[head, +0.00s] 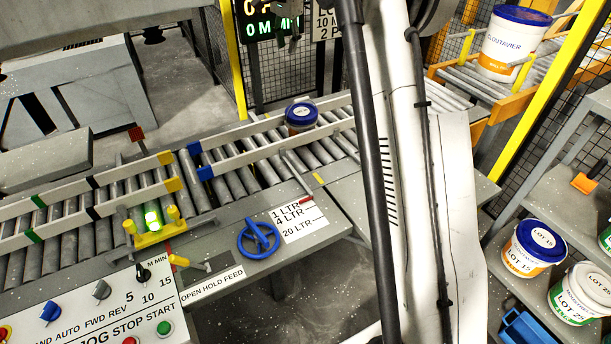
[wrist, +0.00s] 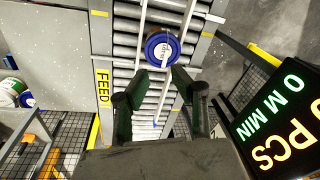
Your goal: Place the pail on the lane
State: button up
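A small pail (head: 301,118) with a blue lid and a brownish body stands upright on the roller lane (head: 243,175), between the lane's pale guide rails. In the wrist view its blue lid (wrist: 162,47) shows from above, with rollers around it. My gripper (wrist: 160,75) has its two dark fingers spread apart, with nothing between them. The fingertips lie just below the pail in that picture, apart from the lid as far as I can see. Their height above the rollers is hard to tell.
A large white pail (head: 513,45) stands on another conveyor at the upper right. More pails (head: 535,248) stand on shelves at the right. A control panel (head: 110,310) with knobs fronts the lane. A lit display (wrist: 285,130) and mesh fencing (wrist: 245,80) flank my gripper.

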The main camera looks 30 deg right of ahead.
jog(key=s+a+r+n+t, duration=0.15)
jog(key=s+a, duration=0.25)
jog(key=s, duration=0.4)
jog(key=s+a+r+n, duration=0.3)
jog(key=s+a, duration=0.1)
jog(key=s, duration=0.4)
jog(key=s+a+r+n+t, duration=0.15)
jog(key=s+a, duration=0.25)
jog(key=s, duration=0.4)
jog(key=s+a+f+n, duration=0.2)
jog(key=s+f, duration=0.2)
jog(key=s, duration=0.3)
jog(key=s+a+f+n+t, duration=0.1)
jog(key=s+f, duration=0.3)
jog(key=s, duration=0.4)
jog(key=s+a+f+n+t, duration=0.1)
jog(key=s+a+f+n, duration=0.2)
jog(key=s, duration=0.5)
jog(key=shift+f+n, duration=0.45)
jog(key=shift+n, duration=0.15)
notch_tip(320, 180, down, 6)
jog(key=b, duration=0.6)
jog(key=shift+f, duration=0.15)
